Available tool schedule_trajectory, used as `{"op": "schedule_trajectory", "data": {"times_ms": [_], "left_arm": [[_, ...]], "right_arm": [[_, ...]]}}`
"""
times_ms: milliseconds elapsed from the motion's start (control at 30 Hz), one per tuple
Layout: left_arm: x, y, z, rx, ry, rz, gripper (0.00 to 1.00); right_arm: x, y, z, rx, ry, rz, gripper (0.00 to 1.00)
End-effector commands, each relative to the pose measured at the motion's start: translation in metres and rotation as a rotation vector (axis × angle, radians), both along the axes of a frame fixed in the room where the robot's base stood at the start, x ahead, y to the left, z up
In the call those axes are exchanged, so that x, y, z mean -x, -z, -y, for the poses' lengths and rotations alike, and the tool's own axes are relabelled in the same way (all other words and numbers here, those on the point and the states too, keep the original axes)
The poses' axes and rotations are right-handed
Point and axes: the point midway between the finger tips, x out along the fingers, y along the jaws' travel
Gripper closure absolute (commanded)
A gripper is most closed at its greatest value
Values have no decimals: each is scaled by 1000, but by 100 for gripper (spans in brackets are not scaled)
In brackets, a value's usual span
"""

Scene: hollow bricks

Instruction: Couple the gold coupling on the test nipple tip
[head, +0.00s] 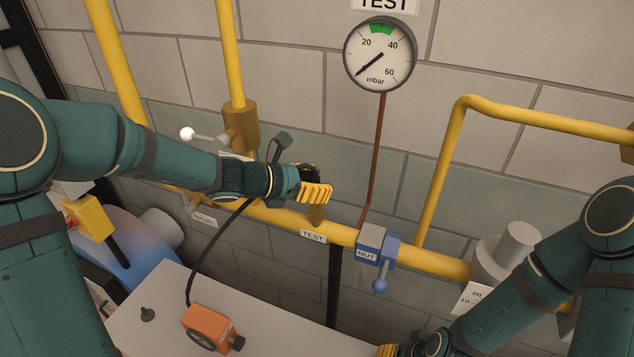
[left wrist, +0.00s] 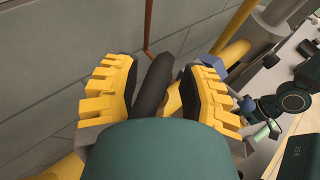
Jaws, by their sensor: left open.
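My left gripper (head: 318,190) is at the yellow pipe, just above the TEST label. In the left wrist view its yellow fingers are open (left wrist: 160,78), one on each side of a dark, rounded hose-like piece (left wrist: 154,86). I cannot tell whether they touch it. A brass-coloured piece (head: 316,214) stands on the pipe directly below the fingers. I cannot tell whether it is the test nipple, the gold coupling or both, as the fingers hide its top. A black hose (head: 204,252) runs from the orange device up to my left wrist. My right gripper (head: 388,350) shows only partly at the bottom edge.
The orange device (head: 208,328) lies on a pale worktop (head: 160,293). A valve marked NUT with a blue handle (head: 380,284) is right of the TEST label (head: 313,236). The gauge (head: 380,55) hangs above. A white-knobbed lever (head: 188,134) is left, near my left forearm.

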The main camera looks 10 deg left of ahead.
Motion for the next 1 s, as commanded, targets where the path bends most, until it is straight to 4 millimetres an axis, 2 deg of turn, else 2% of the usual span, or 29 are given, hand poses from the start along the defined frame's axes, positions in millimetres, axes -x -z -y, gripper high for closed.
{"op": "schedule_trajectory", "data": {"times_ms": [233, 500, 700, 1000], "left_arm": [[9, -7, -13, -1, -1, 3, 58], [39, -28, -54, -2, -5, 3, 58], [58, -39, -78, 0, -4, 2, 58], [68, -45, -89, 0, 0, 0, 58]], "right_arm": [[0, 0, 0, 0, 0, 0, 53], [0, 0, 0, 0, 0, 0, 53], [0, 0, 0, 0, 0, 0, 53], [0, 0, 0, 0, 0, 0, 53]]}}
